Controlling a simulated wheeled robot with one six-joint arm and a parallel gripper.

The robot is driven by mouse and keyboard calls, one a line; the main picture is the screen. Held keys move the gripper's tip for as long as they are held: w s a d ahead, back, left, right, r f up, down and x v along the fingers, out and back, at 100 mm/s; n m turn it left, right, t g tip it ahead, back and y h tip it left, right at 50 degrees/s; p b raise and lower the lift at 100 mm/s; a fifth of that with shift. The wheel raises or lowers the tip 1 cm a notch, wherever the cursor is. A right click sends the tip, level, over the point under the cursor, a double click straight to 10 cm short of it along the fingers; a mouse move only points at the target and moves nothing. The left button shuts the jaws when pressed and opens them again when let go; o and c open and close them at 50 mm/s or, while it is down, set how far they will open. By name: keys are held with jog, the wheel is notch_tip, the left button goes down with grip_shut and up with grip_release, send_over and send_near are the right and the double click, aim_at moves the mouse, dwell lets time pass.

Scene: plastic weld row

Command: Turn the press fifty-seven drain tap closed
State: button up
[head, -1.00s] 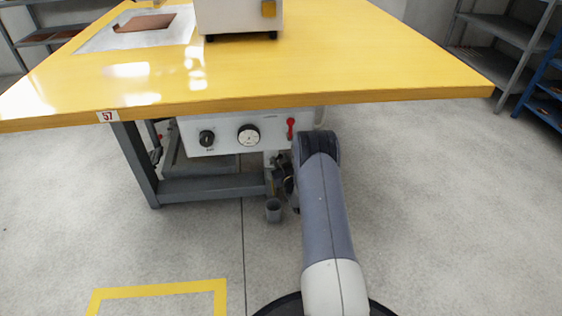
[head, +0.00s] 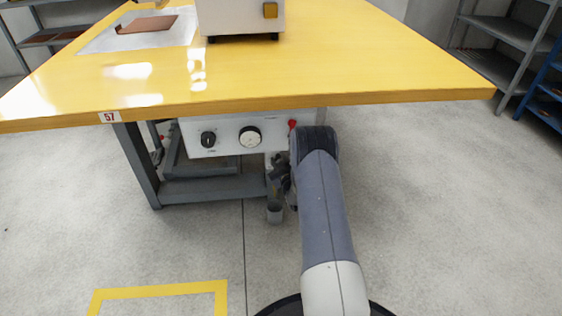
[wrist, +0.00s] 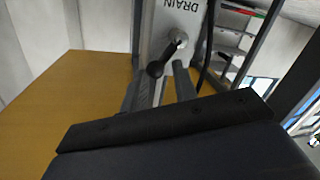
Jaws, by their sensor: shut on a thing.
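The drain tap (wrist: 172,52) shows in the wrist view below a plate marked DRAIN (wrist: 182,18), which appears turned over. It has a bright metal stem and a black handle. My gripper (wrist: 160,90) is shut on the handle, with its grey fingers on either side of it. In the head view my gripper (head: 281,170) is under the table's front edge, beside the right table leg, and my arm hides most of the tap.
The yellow table (head: 330,85) carries the number tag 57 (head: 109,117). A grey cup (head: 275,212) stands on the floor beneath my gripper.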

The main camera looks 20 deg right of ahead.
jog(key=n, duration=0.1)
jog(key=a+n+g, duration=0.1)
jog(key=n, duration=0.1)
jog(key=shift+a+f, duration=0.1)
jog(key=shift+f, duration=0.05)
jog(key=shift+w+a+n+h, duration=0.1)
jog(key=shift+a+n+h, duration=0.15)
jog(key=shift+n, duration=0.25)
jog(key=shift+a+n+h, duration=0.1)
jog(key=shift+n+h, duration=0.15)
jog(key=shift+n, duration=0.25)
jog(key=o, duration=0.8)
jog(key=shift+o, duration=1)
jog(key=shift+w, duration=0.1)
jog(key=shift+r, duration=0.2)
